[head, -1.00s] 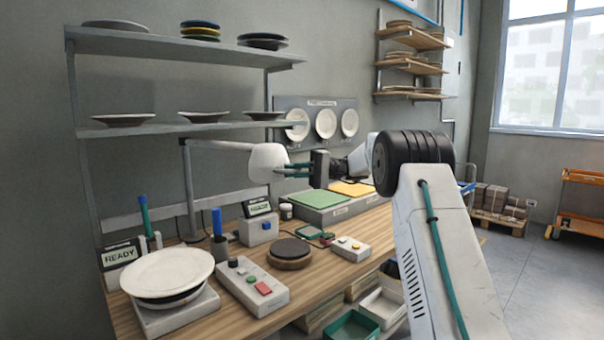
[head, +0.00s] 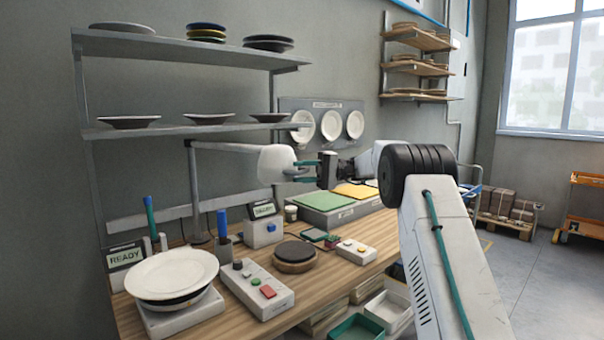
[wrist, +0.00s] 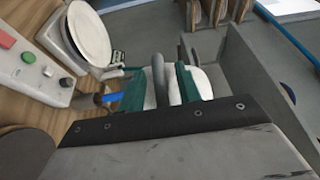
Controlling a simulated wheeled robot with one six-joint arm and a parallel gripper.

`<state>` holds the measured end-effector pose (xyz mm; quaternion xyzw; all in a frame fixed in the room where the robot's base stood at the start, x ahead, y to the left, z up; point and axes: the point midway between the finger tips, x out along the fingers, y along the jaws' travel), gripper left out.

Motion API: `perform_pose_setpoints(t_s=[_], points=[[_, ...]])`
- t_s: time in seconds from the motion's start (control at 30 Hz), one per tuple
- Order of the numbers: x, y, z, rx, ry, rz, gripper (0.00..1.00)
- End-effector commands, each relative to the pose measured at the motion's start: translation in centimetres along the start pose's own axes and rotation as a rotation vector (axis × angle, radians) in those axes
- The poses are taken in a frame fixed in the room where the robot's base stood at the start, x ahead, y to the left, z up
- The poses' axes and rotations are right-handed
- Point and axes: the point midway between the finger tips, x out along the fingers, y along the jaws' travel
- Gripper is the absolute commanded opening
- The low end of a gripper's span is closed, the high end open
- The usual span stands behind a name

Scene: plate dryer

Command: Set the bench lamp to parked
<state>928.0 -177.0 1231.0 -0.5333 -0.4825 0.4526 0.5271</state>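The bench lamp has a grey post (head: 195,195) at the back of the bench. Its grey arm (head: 228,148) reaches right to a white lamp head (head: 276,163). My gripper (head: 303,171) is at the right end of the lamp head, its teal fingers pointing left. In the wrist view a grey upright bar (wrist: 159,78) stands between the fingers of my gripper (wrist: 160,88), with small gaps on both sides. The white lamp head (wrist: 203,84) shows behind them. The fingers look open around the bar, not closed on it.
Below are a box with green and yellow pads (head: 325,201), a control box (head: 257,290), a round dark disc (head: 294,252) and a plate stack (head: 172,272). Plate shelves (head: 185,45) stand behind left. Wall plates (head: 331,125) hang behind my gripper.

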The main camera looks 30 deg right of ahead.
Motion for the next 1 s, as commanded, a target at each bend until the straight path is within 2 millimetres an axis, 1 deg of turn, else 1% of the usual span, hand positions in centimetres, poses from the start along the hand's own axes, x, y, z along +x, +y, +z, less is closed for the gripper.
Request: perform_pose_setpoints(t_s=[0.07,0.17,0.4,0.5,0.6,0.7,0.93,0.97,1.0], points=[[-0.2,0.0,0.0,0.0,0.001,0.0,0.34],[-0.9,0.0,0.0,0.0,0.002,0.0,0.34],[-4.9,0.1,-0.1,0.0,0.002,0.0,0.34],[-6.3,0.1,-0.1,-0.001,0.002,0.001,0.34],[-7.2,0.1,-0.1,0.0,0.005,0.001,0.34],[-7.6,0.0,-0.1,0.0,0.005,0.002,0.34],[-7.6,0.0,-0.1,0.0,0.006,0.002,0.34],[-7.6,0.1,-0.1,0.001,0.006,0.002,0.25],[-7.6,0.2,-0.1,0.006,0.008,0.005,0.14]])
